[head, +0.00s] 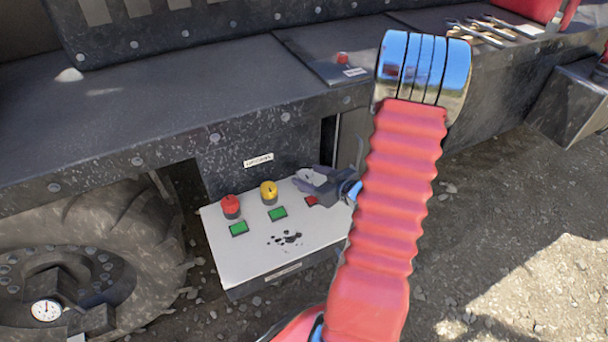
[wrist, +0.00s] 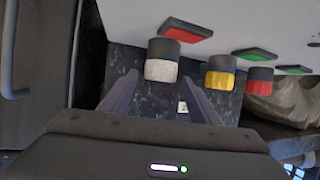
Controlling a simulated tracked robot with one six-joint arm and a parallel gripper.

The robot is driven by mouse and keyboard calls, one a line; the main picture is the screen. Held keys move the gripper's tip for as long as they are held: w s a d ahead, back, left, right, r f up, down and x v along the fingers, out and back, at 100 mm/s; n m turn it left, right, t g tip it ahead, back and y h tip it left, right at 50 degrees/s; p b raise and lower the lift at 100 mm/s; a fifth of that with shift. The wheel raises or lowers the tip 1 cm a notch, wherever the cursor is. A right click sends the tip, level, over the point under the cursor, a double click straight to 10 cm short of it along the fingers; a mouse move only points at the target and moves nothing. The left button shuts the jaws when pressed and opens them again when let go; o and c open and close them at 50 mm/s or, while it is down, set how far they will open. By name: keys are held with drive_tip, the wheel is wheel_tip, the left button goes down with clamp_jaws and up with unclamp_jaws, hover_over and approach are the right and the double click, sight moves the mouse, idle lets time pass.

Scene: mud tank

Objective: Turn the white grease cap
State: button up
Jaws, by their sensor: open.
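The white grease cap (wrist: 161,71) sits on a dark round base in the wrist view. My gripper (wrist: 160,88) is open, with one finger on each side of the cap and visible gaps between. I cannot tell whether either finger touches it. In the head view my gripper (head: 322,187) is at the right end of the light panel (head: 250,256). The white cap shows there only in part (head: 309,177), partly covered by my dark gripper.
A yellow cap (head: 269,190) and a red cap (head: 231,205) stand to the left on the panel. Two green plates (head: 278,214) and a red plate (head: 310,201) lie before the caps. A dark ledge (head: 200,100) overhangs behind; a big tyre (head: 140,230) is at left.

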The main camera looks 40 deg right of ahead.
drive_tip(key=shift+x, duration=1.4)
drive_tip(key=c, duration=1.1)
